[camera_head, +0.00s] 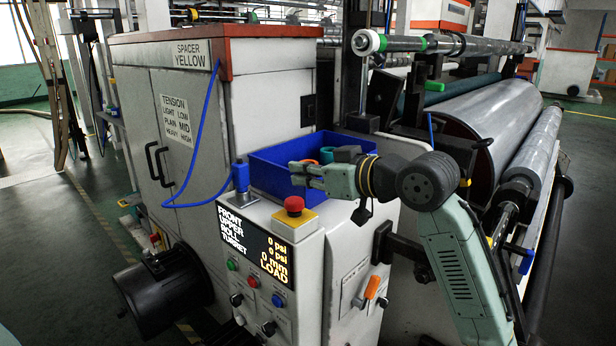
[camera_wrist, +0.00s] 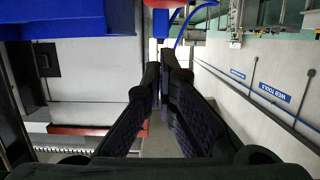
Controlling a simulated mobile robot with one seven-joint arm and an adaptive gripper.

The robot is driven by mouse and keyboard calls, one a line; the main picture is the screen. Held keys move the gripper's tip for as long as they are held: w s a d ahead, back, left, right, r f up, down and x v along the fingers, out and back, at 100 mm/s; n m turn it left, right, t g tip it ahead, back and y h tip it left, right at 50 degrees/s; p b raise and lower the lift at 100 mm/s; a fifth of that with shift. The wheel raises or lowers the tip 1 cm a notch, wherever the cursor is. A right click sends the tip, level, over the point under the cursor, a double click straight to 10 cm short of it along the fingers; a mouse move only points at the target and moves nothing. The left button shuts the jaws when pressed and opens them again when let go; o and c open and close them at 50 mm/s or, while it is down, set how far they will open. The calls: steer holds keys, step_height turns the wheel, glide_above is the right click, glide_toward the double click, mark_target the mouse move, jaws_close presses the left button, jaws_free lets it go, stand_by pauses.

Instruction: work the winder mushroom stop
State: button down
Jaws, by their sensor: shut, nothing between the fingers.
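The red mushroom stop (camera_head: 294,204) sits on a yellow block (camera_head: 295,226) on the top corner of the winder's control console. My gripper (camera_head: 296,173) is above the mushroom head in the head view, with a visible gap between them. Its fingers are together and empty, pointing left. In the wrist view my gripper (camera_wrist: 162,72) shows its two dark fingers meeting at the tips. A red piece (camera_wrist: 165,3) is cut off at the top edge there; it looks like the mushroom head.
A blue bin (camera_head: 270,176) stands right behind the mushroom stop, under and behind my gripper. A blue tool (camera_head: 240,175) with a blue hose stands left of it. A lit display (camera_head: 254,246) and several buttons cover the console front. Large rolls (camera_head: 500,120) lie at right.

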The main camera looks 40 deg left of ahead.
steer(key=w+b+v, duration=0.1)
steer(key=b+v, duration=0.3)
steer(key=v, duration=0.6)
steer(key=shift+s+r, duration=0.25)
steer(key=shift+s, duration=0.2)
